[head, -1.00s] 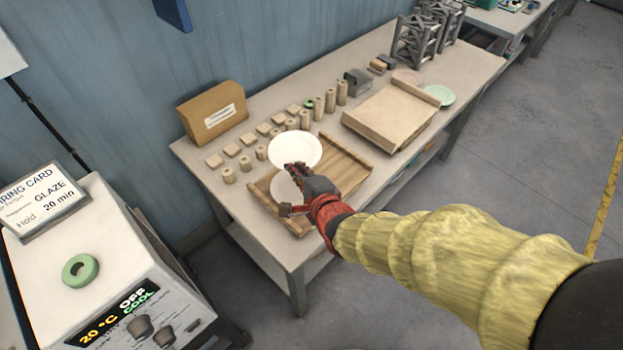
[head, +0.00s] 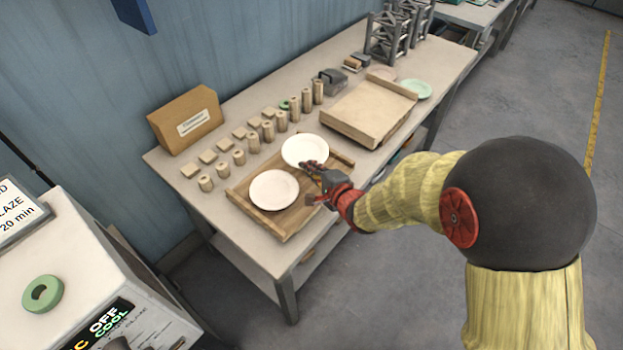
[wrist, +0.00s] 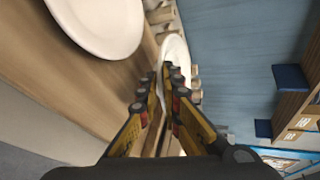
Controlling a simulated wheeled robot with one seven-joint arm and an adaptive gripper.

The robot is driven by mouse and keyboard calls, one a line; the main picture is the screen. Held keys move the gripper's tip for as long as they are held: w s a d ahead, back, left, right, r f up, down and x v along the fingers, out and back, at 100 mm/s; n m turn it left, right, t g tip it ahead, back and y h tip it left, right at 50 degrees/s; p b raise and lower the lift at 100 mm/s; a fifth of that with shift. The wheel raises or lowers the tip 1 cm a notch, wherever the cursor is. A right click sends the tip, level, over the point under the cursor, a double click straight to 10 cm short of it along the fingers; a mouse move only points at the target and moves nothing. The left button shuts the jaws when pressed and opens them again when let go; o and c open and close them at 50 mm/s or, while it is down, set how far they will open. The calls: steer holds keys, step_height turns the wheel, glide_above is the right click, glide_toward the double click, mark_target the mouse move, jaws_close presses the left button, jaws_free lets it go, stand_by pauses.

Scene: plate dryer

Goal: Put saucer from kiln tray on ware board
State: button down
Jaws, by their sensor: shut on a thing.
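My gripper (head: 312,167) is shut on the rim of a white saucer (head: 304,149), held over the back part of a brown wooden tray (head: 304,208). The held saucer also shows in the wrist view (wrist: 175,48), steeply turned between the fingertips (wrist: 168,75). I cannot tell its height above the tray. A second white saucer (head: 273,191) lies on the tray's left part; a white saucer also fills the upper left of the wrist view (wrist: 103,22). A paler board with raised ends (head: 362,112) lies empty to the right. No label tells which is kiln tray or ware board.
Rows of wooden posts and tiles (head: 267,131) stand close behind the tray. A cardboard box (head: 185,120) is at the back left. A green saucer (head: 417,90) lies beyond the pale board, near dark metal frames (head: 388,38). A kiln controller (head: 110,290) is at the left.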

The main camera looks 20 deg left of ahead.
mark_target(312, 184)
steer(key=shift+w+f, duration=0.3)
steer(key=shift+f, duration=0.1)
steer(key=f+b, duration=0.2)
steer(key=f, duration=0.1)
steer(key=shift+w+d+f, duration=0.1)
steer(key=shift+w+f, duration=0.1)
steer(key=shift+f, duration=0.1)
steer(key=shift+r, duration=0.1)
steer(key=c, duration=2.3)
jaws_free()
steer(key=shift+d, duration=0.1)
steer(key=p+v, duration=0.3)
steer(key=v, duration=0.9)
